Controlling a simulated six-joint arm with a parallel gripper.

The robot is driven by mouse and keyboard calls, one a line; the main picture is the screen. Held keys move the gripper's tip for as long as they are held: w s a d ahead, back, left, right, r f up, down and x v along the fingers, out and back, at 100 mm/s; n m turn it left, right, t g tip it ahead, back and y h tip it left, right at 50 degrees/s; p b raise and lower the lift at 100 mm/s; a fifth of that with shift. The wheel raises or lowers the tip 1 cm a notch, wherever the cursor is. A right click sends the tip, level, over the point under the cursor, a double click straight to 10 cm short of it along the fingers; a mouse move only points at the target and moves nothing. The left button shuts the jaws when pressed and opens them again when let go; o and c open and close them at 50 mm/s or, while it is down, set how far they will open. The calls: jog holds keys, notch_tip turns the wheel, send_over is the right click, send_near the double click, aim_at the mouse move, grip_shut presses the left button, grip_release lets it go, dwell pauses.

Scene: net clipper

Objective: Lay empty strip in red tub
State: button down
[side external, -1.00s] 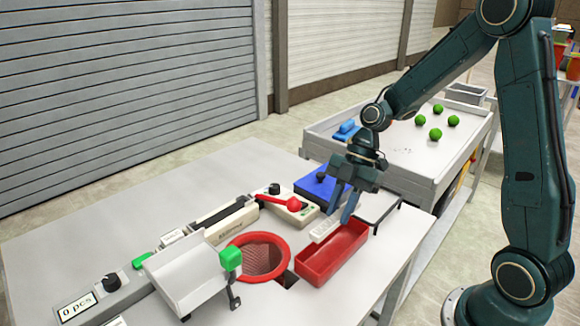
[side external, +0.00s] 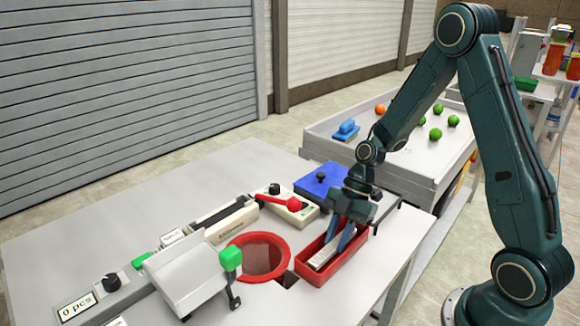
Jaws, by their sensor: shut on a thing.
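The red tub (side external: 323,279) is an open rectangular box near the right front edge of the table. My gripper (side external: 336,252) points down into the tub with its blue fingers shut on a pale grey-white strip (side external: 321,260). The strip lies lengthwise inside the tub's walls, low down. I cannot tell whether it touches the tub floor. The fingers hide part of the strip's far end.
Left of the tub is a red-rimmed net ring (side external: 285,252) over a hole. A red-knobbed lever device (side external: 291,205) and a blue box (side external: 321,183) stand behind. A black wire frame (side external: 390,212) is at right. Green balls (side external: 435,134) lie on the back tray.

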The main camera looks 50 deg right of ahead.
jog(key=shift+f, duration=0.55)
jog(key=shift+f, duration=0.15)
jog(key=c, duration=1.5)
grip_release()
jog(key=v, duration=1.2)
jog(key=shift+r, duration=0.2)
